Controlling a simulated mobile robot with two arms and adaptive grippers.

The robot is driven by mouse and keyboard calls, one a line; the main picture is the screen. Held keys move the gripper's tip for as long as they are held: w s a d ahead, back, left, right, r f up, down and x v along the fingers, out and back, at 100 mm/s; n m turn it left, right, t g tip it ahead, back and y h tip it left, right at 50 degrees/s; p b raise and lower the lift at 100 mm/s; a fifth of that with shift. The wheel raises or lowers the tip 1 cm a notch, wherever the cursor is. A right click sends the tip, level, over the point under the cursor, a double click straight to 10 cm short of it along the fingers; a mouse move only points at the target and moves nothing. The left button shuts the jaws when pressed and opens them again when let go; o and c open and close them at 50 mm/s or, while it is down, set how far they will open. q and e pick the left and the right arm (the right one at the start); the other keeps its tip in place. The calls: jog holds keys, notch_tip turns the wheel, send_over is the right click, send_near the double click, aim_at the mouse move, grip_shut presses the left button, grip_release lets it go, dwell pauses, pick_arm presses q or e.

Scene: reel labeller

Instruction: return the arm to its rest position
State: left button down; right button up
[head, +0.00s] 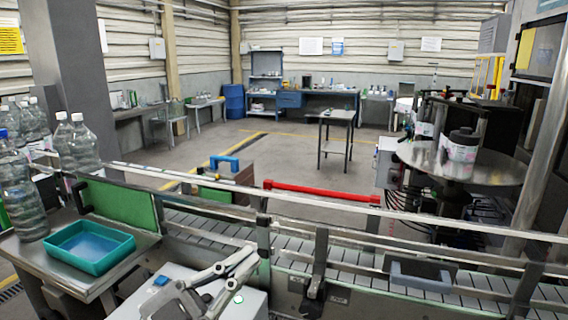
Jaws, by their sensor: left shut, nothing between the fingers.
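My left gripper (243,260) shows at the bottom of the head view, left of centre. Its grey linked fingers are shut with nothing between them. It is in front of the conveyor (340,262), over a light grey box (245,302) with a blue button and a lit green button. I cannot tell whether it touches the box. The rest of my left arm is mostly out of the picture. My right gripper is not in view.
A teal tray (118,263) and several clear bottles (24,200) stand on the metal table at left. Guard rails (330,205) run along the conveyor. A round turntable (492,176) bears a labelled reel (461,152) at right. Open floor lies beyond.

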pick_arm(q)
jog(key=w+a+f+n+t+y, duration=0.2)
jog(key=a+n+t+y, duration=0.35)
jog(key=n+y, duration=0.25)
jog(key=w+a+f+n+t+y, duration=0.3)
jog(key=a+n+t+y, duration=0.2)
jog(key=a+n+y, duration=0.25)
jog(key=s+a+f+n+g+y, duration=0.1)
jog(key=a+f+n+g+y, duration=0.2)
jog(key=f, duration=0.6)
jog(key=s+a+f+n+g+y, duration=0.25)
jog(key=f+g+y, duration=0.2)
jog(key=f, duration=0.35)
jog(key=s+d+f+m+g+h, duration=0.2)
jog(key=s+f+g, duration=0.4)
jog(key=s+f, duration=0.35)
jog(key=s+d+f+m+g+h, duration=0.2)
jog(key=s+f+g, duration=0.4)
jog(key=s+f, duration=0.4)
notch_tip(320, 180, down, 26)
jog(key=s+g, duration=0.1)
jog(key=s, duration=0.1)
jog(key=s+a+f+g, duration=0.1)
jog(key=s+a+f, duration=0.2)
jog(key=s+f, duration=1.2)
jog(key=shift+s+f+m+y+b, duration=0.3)
jog(key=shift+s+f+y, duration=0.1)
jog(key=shift+s, duration=0.25)
jog(key=shift+a, duration=0.1)
